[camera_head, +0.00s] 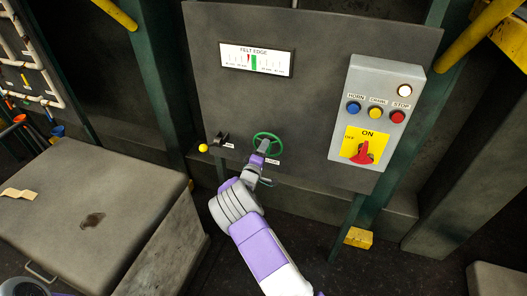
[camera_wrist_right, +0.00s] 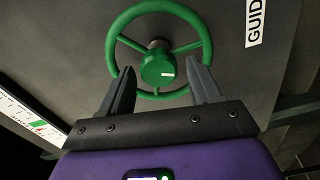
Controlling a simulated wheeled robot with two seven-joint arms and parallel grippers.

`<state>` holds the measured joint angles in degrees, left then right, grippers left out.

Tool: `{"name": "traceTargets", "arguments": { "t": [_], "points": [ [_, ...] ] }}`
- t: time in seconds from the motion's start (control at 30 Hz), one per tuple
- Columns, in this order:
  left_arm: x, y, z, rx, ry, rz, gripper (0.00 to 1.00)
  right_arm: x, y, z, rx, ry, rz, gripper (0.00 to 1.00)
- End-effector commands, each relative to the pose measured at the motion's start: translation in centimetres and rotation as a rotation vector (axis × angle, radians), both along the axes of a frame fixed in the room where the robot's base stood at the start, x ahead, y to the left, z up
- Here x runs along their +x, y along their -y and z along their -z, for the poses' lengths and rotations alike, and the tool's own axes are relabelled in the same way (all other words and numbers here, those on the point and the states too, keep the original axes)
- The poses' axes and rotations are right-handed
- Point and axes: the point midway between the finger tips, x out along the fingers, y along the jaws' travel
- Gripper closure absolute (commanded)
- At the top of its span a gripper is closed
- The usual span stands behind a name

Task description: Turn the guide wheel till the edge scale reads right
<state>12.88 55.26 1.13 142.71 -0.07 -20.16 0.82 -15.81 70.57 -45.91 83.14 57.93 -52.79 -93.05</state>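The green guide wheel (camera_head: 268,142) is on the lower part of the grey panel. In the right wrist view the wheel (camera_wrist_right: 206,40) faces me, with three spokes and a green hub bearing a white mark. My right gripper (camera_head: 263,153) is at the wheel; in the wrist view its fingers (camera_wrist_right: 161,68) are apart, one each side of the hub, overlapping the lower rim. I cannot tell whether they touch it. The FELT EDGE scale (camera_head: 235,57) is above; its red pointer (camera_head: 249,59) appears just left of the green band (camera_head: 254,63).
A grey control box (camera_head: 385,90) with horn, crawl and stop buttons and a red rotary switch (camera_head: 362,153) is right of the wheel. A small black lever with a yellow knob (camera_head: 203,148) is left of it. A large grey chest (camera_head: 120,190) stands at left.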

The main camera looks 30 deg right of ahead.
Motion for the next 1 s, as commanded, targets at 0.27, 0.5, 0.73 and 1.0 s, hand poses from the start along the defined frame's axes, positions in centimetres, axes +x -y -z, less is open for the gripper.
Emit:
{"name": "traceTargets", "arguments": {
  "t": [0.27, 0.5, 0.73, 1.0],
  "points": [
    [0.0, 0.0, 0.0, 0.000, 0.000, 0.000, 0.57, 0.0, 0.0, 0.0, 0.001, 0.001, 0.000, 0.32],
    [0.0, 0.0, -0.1, 0.000, 0.000, 0.000, 0.57, -1.3, -1.7, 0.0, 0.001, -0.001, -0.001, 0.32],
    [0.0, 0.0, -0.2, 0.000, 0.000, 0.000, 0.57, -3.7, -4.5, 0.0, 0.001, -0.001, -0.002, 0.32],
    [0.0, 0.0, -0.2, 0.000, 0.000, 0.000, 0.57, -5.0, -5.8, 0.0, 0.000, 0.000, 0.000, 0.32]
  ]
}}
